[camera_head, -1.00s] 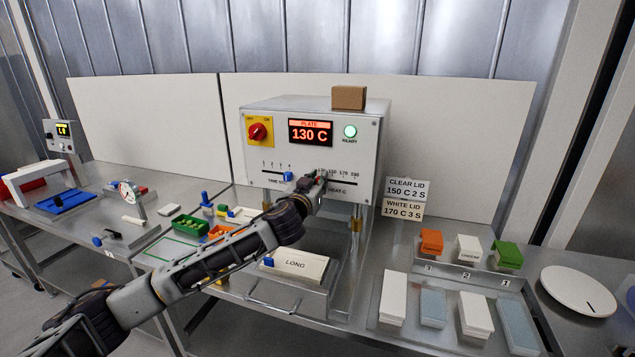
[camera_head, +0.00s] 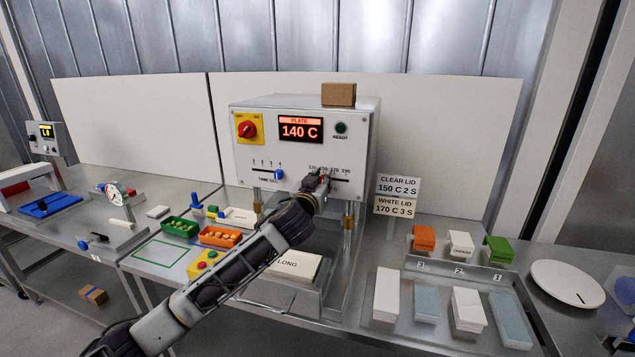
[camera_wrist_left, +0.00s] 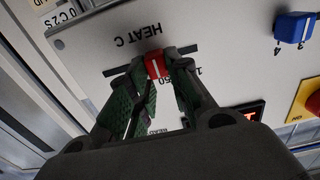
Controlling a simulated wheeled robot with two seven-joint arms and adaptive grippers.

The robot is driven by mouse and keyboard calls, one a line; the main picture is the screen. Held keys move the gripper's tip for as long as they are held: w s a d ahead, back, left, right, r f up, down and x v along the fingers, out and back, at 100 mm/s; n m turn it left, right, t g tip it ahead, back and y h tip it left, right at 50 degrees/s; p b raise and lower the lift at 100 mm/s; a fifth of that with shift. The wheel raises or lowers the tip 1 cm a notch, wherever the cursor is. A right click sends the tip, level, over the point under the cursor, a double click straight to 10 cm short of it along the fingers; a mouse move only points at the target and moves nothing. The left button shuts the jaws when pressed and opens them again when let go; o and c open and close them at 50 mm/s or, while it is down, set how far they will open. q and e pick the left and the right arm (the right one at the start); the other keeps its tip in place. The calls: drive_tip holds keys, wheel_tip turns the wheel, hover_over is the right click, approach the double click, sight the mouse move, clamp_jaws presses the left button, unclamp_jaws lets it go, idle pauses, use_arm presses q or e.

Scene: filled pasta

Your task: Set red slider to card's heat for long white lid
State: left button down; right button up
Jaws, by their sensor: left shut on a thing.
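The red slider (camera_wrist_left: 156,65) sits in the HEAT C slot on the sealing machine's front panel (camera_head: 363,140). My left gripper (camera_head: 322,183) is at that slot, and in the left wrist view its fingers are shut on the slider from both sides. In the head view the gripper mostly hides the slider and part of its scale. The plate display (camera_head: 300,130) reads 140 C, and the ready lamp (camera_head: 341,128) is dark. The white lid card (camera_head: 396,206) reads 170 C 3 S. My right gripper is not in view.
A blue time slider (camera_head: 279,174) sits left of the heat slot, below a red knob (camera_head: 248,129). The clear lid card (camera_head: 398,186) reads 150 C 2 S. A block marked LONG (camera_head: 290,265) lies below the machine. White and bluish stacks stand at the right.

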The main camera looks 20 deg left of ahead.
use_arm(q)
drive_tip(key=shift+d+r, duration=0.15)
drive_tip(key=shift+d, duration=1.3)
drive_tip(key=c, duration=1.3)
unclamp_jaws()
drive_tip(key=shift+s, duration=0.25)
drive_tip(key=s, duration=1.1)
drive_tip(key=shift+s+a, duration=0.25)
drive_tip(key=shift+s, duration=0.05)
